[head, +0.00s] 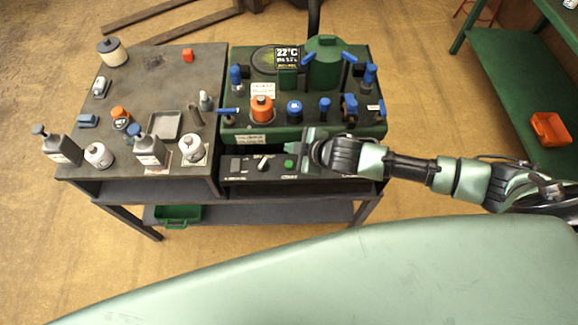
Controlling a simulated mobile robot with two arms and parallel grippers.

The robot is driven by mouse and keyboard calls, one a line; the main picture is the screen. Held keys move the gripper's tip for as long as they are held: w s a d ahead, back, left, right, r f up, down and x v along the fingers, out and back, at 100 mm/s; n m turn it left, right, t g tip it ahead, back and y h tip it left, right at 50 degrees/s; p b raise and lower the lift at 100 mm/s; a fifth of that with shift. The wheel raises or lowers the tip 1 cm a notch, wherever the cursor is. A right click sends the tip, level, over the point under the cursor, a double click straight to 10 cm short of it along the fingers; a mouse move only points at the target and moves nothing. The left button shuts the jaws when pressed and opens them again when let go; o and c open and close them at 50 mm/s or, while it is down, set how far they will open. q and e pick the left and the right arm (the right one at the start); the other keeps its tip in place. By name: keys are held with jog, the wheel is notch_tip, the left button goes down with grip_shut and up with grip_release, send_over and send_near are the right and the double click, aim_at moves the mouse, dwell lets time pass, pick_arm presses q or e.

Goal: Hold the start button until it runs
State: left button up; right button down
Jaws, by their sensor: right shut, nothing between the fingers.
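A black control panel (240,168) runs along the front of the green machine (376,70). A green button (289,163), which looks like the start button, sits on it beside a rotary knob (263,164). My right gripper (306,150) is shut and empty, reaching in from the right, with its tips just right of the green button. I cannot tell whether they touch it. The gripper and wrist hide the right part of the panel. My left gripper is out of view.
On the machine stand blue-handled valves, an orange cap (262,108) and a green cylinder (325,62). The dark table (140,90) on the left holds several bottles and a tray (165,126). A green bench (515,80) with an orange bin (550,128) stands at right.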

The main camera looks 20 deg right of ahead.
jog(key=b, duration=0.4)
send_over(291, 166)
notch_tip(291, 166, down, 5)
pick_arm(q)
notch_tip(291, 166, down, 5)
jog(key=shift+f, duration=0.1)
pick_arm(e)
jog(key=shift+f, duration=0.4)
jog(key=shift+f, duration=0.15)
dwell(1.0)
jog(key=shift+f, duration=0.25)
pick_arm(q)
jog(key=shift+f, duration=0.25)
pick_arm(e)
jog(key=shift+f, duration=0.5)
dwell(0.4)
dwell(0.6)
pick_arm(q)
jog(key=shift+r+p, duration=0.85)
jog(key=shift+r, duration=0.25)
pick_arm(e)
jog(key=shift+r, duration=0.95)
